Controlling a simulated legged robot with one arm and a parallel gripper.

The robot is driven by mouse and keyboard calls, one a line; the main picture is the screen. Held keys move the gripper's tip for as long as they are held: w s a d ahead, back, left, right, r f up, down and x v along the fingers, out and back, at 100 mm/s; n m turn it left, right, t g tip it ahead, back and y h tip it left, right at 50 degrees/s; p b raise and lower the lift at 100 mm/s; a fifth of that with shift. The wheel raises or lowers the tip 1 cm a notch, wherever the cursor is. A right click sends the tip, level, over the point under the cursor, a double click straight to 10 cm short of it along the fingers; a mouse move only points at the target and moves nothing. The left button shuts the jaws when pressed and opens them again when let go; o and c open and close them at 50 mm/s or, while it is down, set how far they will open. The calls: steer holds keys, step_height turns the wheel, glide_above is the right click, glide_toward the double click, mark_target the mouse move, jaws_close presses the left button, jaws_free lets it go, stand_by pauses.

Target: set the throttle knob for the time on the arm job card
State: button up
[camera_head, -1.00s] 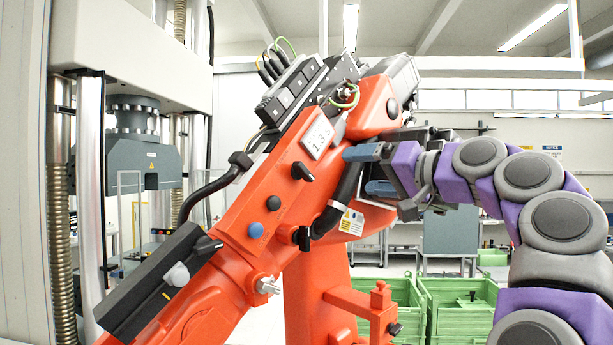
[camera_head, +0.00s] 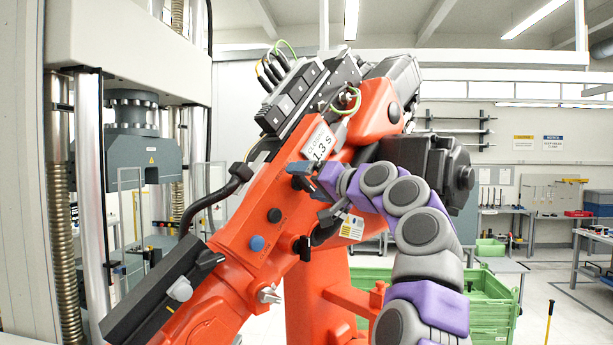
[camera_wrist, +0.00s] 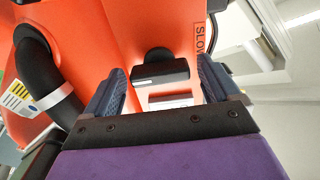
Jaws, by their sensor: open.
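The job card (camera_head: 320,145) on the orange arm reads 1.3 s, with smaller print above that looks like "CLOSING". The black throttle knob is largely hidden by my gripper (camera_head: 306,180) in the head view. In the wrist view the knob (camera_wrist: 160,73) shows between my two blue fingers, with a pale line on its front face. My gripper (camera_wrist: 165,92) is open, one finger either side of the knob; I cannot tell whether either touches it. The word "SLOW" (camera_wrist: 199,40) is printed right of the knob. A white label (camera_wrist: 170,102) lies just below it, partly cut off by my gripper.
A black button (camera_head: 274,215), a blue button (camera_head: 257,243) and another black knob (camera_head: 303,247) sit lower on the orange arm. A black hose (camera_wrist: 37,70) runs close to my left finger in the wrist view. Green crates (camera_head: 490,300) stand behind.

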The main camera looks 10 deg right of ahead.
steer(key=shift+w+a, duration=0.2)
steer(key=shift+w, duration=0.1)
steer(key=shift+f, duration=0.1)
steer(key=c, duration=1)
steer(key=shift+o, duration=0.2)
steer(key=shift+f+n, duration=0.1)
steer(key=shift+n, duration=1.4)
steer(key=o, duration=1)
steer(key=shift+c, duration=0.2)
steer(key=shift+s+b, duration=0.1)
steer(key=shift+b, duration=0.2)
steer(key=b+v, duration=0.5)
steer(key=v, duration=1.2)
